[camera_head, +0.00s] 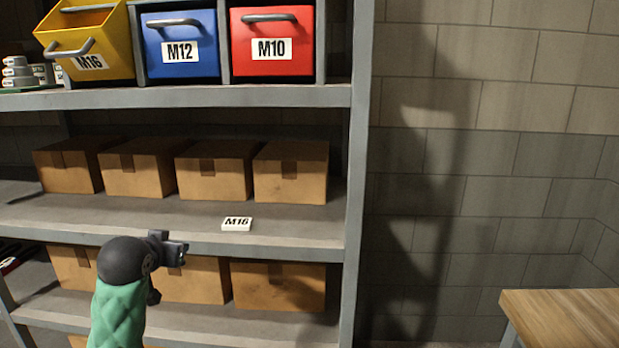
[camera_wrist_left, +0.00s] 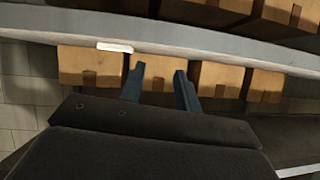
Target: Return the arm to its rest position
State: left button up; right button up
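My left arm comes up from the bottom left in the head view, with a green sleeve and a dark wrist. Its left gripper (camera_head: 177,256) is in front of the shelf rack, near the lower row of boxes and below the middle shelf's front edge. In the left wrist view the left gripper (camera_wrist_left: 159,70) has its two blue fingers apart with nothing between them. A white M16 label block (camera_head: 236,224) lies on the middle shelf near its front edge, right of and above the gripper. It also shows in the wrist view (camera_wrist_left: 115,47). My right gripper is not in view.
The rack's shelves hold cardboard boxes (camera_head: 290,172). On top stand a tilted yellow M16 bin (camera_head: 105,35), a blue M12 bin (camera_head: 180,68) and a red M10 bin (camera_head: 271,70). A wooden table (camera_head: 565,315) is at lower right. Open floor space lies between rack and table.

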pick_arm(q)
jog(key=s+d+f+m+g+h, duration=0.1)
jog(key=s+d+f+g, duration=0.3)
jog(key=s+f, duration=0.65)
jog(key=s+d+f+g+p, duration=0.1)
jog(key=s+d+f, duration=0.7)
jog(key=f, duration=0.4)
jog(key=s+d+f+m+g+h, duration=0.1)
jog(key=s+d+f+g, duration=0.25)
jog(key=s+f, duration=0.7)
jog(key=s+d+f+g, duration=0.2)
jog(key=s+f, duration=0.5)
jog(key=s, duration=0.5)
jog(key=shift+f+n+p, duration=0.15)
jog(key=shift+n+p, duration=0.15)
jog(key=shift+p, duration=0.05)
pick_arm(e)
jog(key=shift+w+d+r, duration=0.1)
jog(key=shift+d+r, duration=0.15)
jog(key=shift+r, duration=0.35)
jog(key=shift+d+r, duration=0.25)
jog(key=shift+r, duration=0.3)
